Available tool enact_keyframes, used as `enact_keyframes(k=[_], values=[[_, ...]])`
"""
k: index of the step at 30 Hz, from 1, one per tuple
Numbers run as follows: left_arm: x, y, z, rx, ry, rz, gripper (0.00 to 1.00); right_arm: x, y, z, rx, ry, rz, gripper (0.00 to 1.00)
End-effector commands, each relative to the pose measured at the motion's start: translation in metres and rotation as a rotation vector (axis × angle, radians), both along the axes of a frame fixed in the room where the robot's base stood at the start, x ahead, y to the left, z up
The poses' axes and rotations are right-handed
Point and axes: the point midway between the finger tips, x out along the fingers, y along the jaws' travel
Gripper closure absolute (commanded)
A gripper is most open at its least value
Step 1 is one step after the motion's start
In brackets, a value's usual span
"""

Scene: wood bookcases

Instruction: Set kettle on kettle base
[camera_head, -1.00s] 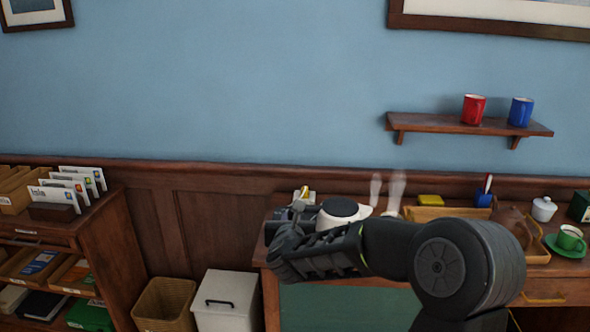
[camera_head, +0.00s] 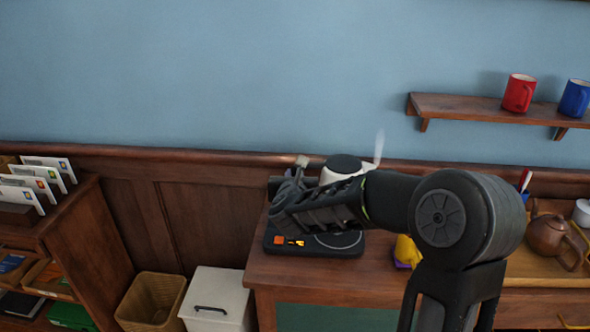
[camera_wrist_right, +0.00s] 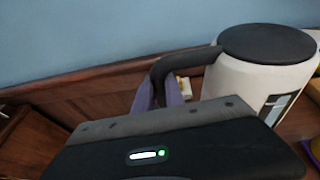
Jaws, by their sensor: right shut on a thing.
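The kettle (camera_head: 342,168) is white with a black lid, partly hidden behind my right gripper (camera_head: 290,190) in the head view. In the right wrist view the kettle (camera_wrist_right: 262,70) is upright, with its black handle (camera_wrist_right: 165,70) between the fingers of my right gripper (camera_wrist_right: 160,95), which is shut on it. Steam rises beside the kettle. The kettle base (camera_head: 330,244) is a flat black plate with an orange display on the desk's left end, below and in front of the kettle. I cannot tell whether kettle and base touch. My left gripper is not in view.
A yellow item (camera_head: 406,252) lies on the desk (camera_head: 300,275) right of the base. A brown teapot (camera_head: 548,238) sits on a tray at right. A white bin (camera_head: 218,292) and wicker basket (camera_head: 152,300) stand left of the desk. A mug shelf (camera_head: 480,108) hangs above.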

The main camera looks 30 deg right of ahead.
Motion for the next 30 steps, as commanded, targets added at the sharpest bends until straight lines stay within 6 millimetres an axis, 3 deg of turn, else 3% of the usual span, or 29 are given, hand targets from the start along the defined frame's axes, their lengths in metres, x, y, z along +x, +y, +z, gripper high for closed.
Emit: enact_keyframes(k=[11,30], values=[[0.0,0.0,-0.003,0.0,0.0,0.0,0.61,0.0,0.0,-0.004,-0.004,-0.001,0.001,1.0],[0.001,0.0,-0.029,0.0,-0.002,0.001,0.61,0.0,0.0,-0.054,-0.003,-0.003,-0.001,1.0]])
